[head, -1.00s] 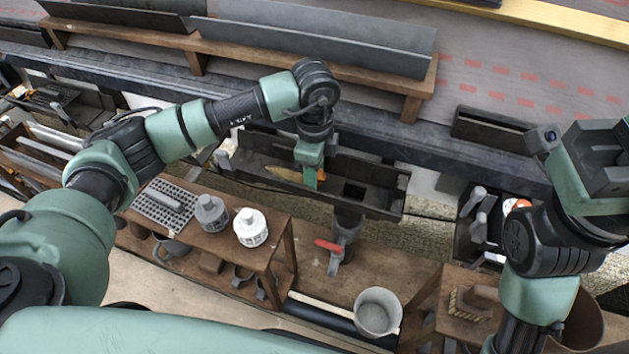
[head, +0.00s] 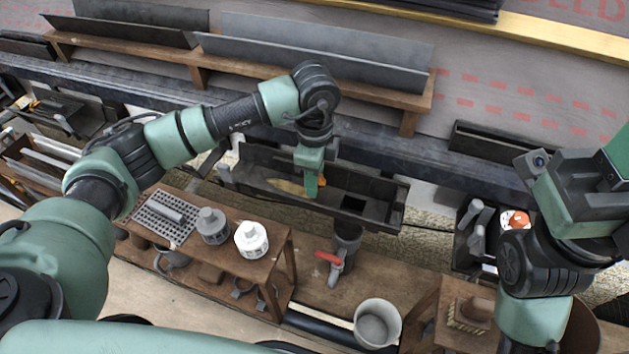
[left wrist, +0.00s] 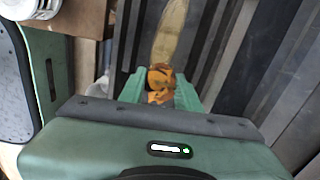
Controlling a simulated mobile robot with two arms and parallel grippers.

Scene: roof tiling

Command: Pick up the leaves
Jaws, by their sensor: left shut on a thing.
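My left gripper (head: 311,190) points down into a dark gutter trough (head: 385,215) in the head view. It is shut on orange-brown leaves (head: 322,181), which also show between the green fingers in the left wrist view (left wrist: 160,82). A long tan leaf-like piece (head: 287,187) lies in the trough just left of the fingers; in the left wrist view it extends beyond the fingertips (left wrist: 172,30). The fingers hide part of the held leaves. My right gripper (head: 585,185) is at the right edge of the head view, its fingertips not clearly visible.
A wooden bench (head: 190,245) holds a white canister (head: 251,239) and a grey canister (head: 212,226). A grey bucket (head: 377,323) stands near the front. A red-handled tool (head: 330,262) sits by a downpipe (head: 347,238) below the trough. A dark rail (head: 440,155) runs behind.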

